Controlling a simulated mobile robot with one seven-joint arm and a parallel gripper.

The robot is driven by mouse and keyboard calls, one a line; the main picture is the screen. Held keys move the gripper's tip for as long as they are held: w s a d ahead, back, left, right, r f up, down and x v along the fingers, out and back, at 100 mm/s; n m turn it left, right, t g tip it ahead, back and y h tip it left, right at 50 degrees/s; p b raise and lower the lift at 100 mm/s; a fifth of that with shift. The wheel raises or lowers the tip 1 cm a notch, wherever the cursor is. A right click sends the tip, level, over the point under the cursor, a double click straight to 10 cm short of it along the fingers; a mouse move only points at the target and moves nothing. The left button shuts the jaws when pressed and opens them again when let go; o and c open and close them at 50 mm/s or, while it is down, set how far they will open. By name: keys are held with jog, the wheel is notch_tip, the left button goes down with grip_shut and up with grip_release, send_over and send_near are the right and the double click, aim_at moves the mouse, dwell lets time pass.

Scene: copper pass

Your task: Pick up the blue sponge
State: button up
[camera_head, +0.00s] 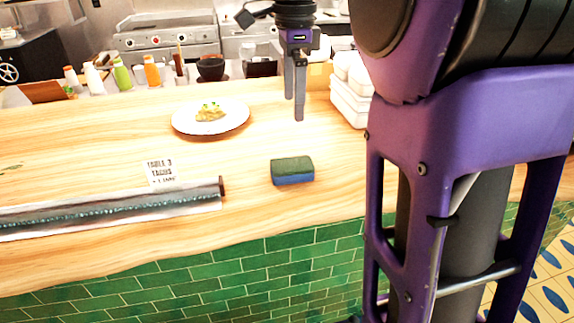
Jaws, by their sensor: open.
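The blue sponge (293,179) lies on the wooden counter (100,130), near its front edge. Its upper layer is dark green and its lower layer is blue. My gripper (294,108) points down, above and beyond the sponge in the picture, with its two fingers apart and nothing between them. It does not touch the sponge.
A white plate of food (183,125) stands left of my gripper. A stack of white boxes (350,103) is on the right. Several bottles (122,77) line the back.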

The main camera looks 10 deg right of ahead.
jog(key=b, duration=0.2)
send_over(295, 164)
jog(key=f, duration=1)
jog(key=shift+w+a, duration=0.15)
jog(key=shift+w, duration=0.2)
jog(key=f, duration=0.1)
jog(key=f+b, duration=0.1)
jog(key=f, duration=0.3)
jog(key=shift+s+d+b, duration=0.2)
jog(key=shift+s+b, duration=0.05)
jog(key=shift+b, duration=0.1)
jog(key=c, duration=1.3)
notch_tip(295, 164, up, 10)
jog(key=p, duration=0.2)
jog(key=shift+p, duration=0.3)
jog(key=o, duration=0.7)
jog(key=c, duration=0.6)
jog(key=shift+s, duration=0.1)
jog(key=shift+c, duration=0.2)
